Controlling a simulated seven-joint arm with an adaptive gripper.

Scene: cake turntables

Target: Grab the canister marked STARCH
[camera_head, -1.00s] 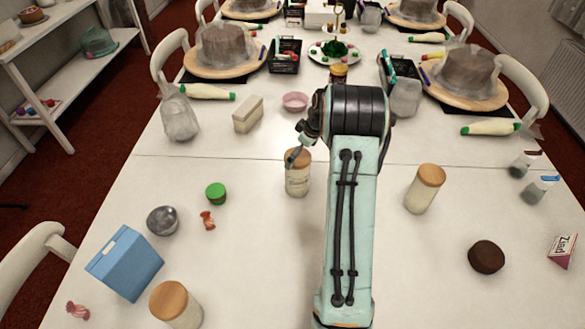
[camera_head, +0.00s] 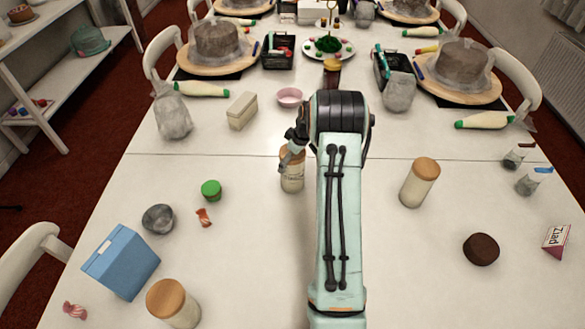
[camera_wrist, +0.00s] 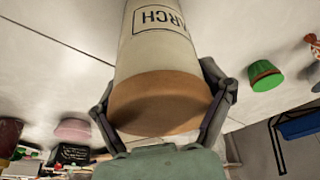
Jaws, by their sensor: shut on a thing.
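The canister marked STARCH (camera_head: 292,179) is a pale cylinder with a wooden lid, standing upright near the middle of the table in the head view. In the wrist view the canister (camera_wrist: 160,55) appears upside down, with the letters "ARCH" readable and the start of the word out of sight. My gripper (camera_head: 291,153) is at its top, partly covering the lid. In the wrist view the fingers of my gripper (camera_wrist: 162,105) sit on both sides of the wooden lid, shut on it. I cannot tell any gap between canister and table.
Similar canisters stand at right (camera_head: 419,183) and front left (camera_head: 173,304). A dark round cake (camera_head: 481,249) lies right. The table around the canister is clear.

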